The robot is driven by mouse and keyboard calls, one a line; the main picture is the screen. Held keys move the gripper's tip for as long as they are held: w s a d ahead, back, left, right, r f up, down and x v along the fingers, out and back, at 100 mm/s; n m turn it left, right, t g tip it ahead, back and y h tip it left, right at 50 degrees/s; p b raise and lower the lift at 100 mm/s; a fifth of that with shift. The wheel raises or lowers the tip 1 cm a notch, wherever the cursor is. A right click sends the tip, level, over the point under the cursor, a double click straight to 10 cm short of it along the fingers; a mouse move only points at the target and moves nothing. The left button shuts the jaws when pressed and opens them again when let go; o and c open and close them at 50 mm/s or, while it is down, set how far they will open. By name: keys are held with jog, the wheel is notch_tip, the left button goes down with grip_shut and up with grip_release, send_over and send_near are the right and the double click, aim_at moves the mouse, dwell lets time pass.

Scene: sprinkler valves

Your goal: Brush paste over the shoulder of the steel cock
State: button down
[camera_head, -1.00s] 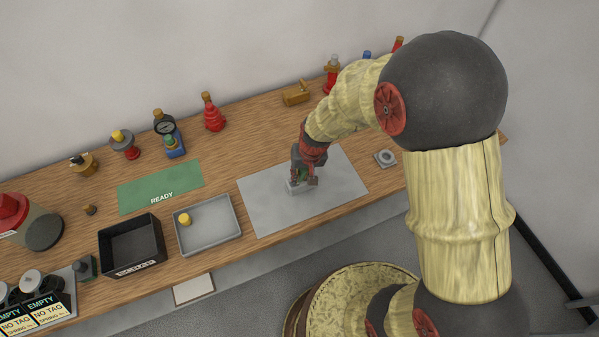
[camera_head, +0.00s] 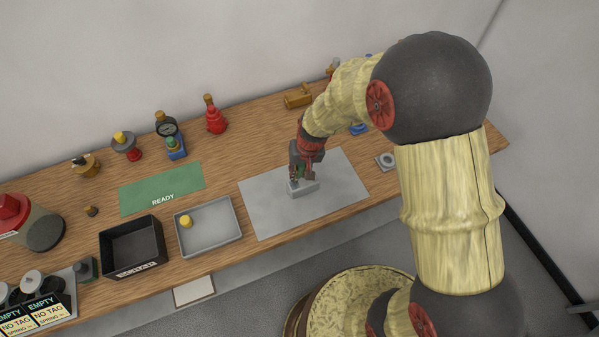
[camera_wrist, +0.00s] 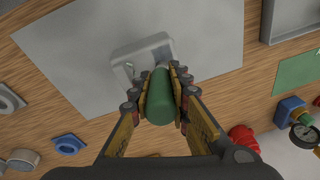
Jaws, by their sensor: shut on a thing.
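My gripper (camera_head: 300,178) is over the grey mat (camera_head: 262,208), pointing down. It is shut on a green cylindrical handle, which the wrist view shows end-on between the fingers (camera_wrist: 160,98); I take it for the brush. Its far end, greyish, is close to a pale grey block (camera_head: 305,190) lying on the mat; I cannot tell whether they touch. In the wrist view the block (camera_wrist: 148,50) has a small metal piece (camera_wrist: 129,70) at its near left side, perhaps the steel cock. Its shoulder and any paste cannot be made out.
A grey tray (camera_head: 237,228) with a yellow-topped piece (camera_head: 185,221) and a black scrap bin (camera_head: 106,251) stand left of the mat. A green READY mat (camera_head: 150,195) is beyond. Several valves line the back. A grey ring (camera_head: 386,160) lies right of the mat.

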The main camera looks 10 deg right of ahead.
jog(key=shift+s, duration=0.1)
jog(key=shift+s+d, duration=0.2)
jog(key=shift+s, duration=0.35)
jog(key=shift+s+d, duration=0.15)
jog(key=shift+s, duration=0.4)
jog(key=shift+w, duration=0.1)
jog(key=shift+w+a, duration=0.2)
jog(key=shift+w, duration=0.4)
jog(key=shift+w+a, duration=0.15)
jog(key=shift+w, duration=0.4)
jog(key=shift+s, duration=0.15)
jog(key=shift+s+a, duration=0.2)
jog(key=shift+s, duration=0.45)
jog(key=shift+s+a, duration=0.2)
jog(key=shift+s, duration=0.45)
jog(key=shift+w, duration=0.1)
